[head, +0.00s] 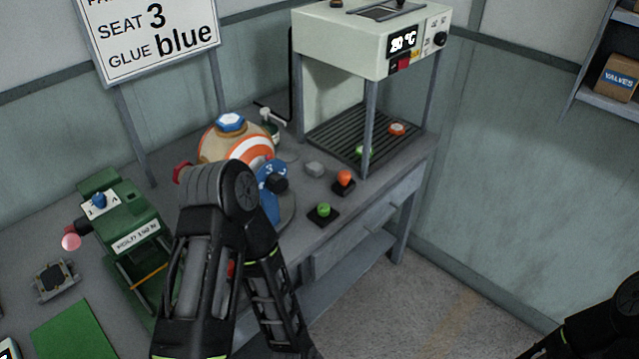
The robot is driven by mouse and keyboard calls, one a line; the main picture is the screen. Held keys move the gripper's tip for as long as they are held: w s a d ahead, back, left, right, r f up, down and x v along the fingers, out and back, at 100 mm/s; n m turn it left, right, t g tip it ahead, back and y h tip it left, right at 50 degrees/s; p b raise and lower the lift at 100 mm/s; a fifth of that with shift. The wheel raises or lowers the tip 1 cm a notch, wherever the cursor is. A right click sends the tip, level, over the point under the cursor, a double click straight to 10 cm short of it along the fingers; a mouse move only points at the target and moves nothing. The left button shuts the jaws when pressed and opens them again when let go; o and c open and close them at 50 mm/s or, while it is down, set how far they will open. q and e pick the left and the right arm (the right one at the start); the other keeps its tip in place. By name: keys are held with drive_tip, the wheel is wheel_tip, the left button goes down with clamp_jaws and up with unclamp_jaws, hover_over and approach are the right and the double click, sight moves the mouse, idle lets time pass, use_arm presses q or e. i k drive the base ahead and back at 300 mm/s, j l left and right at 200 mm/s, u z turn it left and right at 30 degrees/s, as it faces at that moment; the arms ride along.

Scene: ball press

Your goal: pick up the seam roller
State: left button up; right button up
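I cannot make out the seam roller with certainty. My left arm crosses the middle of the head view and hides part of the bench (320,235). Its gripper does not show. My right arm shows only as a dark part at the lower right corner, and its gripper does not show either. A small white-topped item (269,116) stands behind the striped ball (252,149), but I cannot tell what it is. A blue disc-shaped part (270,183) is partly hidden by my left arm.
A press (370,45) reading 20 °C stands at the back right over a slatted bed (345,138). A green machine (125,232), a green mat (75,332) and a small dark fixture (55,280) lie left.

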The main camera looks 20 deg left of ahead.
sight(345, 185)
drive_tip(key=u, duration=2.15)
drive_tip(key=k+l, duration=0.1)
drive_tip(key=l, duration=0.65)
drive_tip(key=k+l+u, duration=0.1)
drive_tip(key=l, duration=0.25)
drive_tip(key=k+l, duration=0.15)
drive_tip(key=l, duration=0.2)
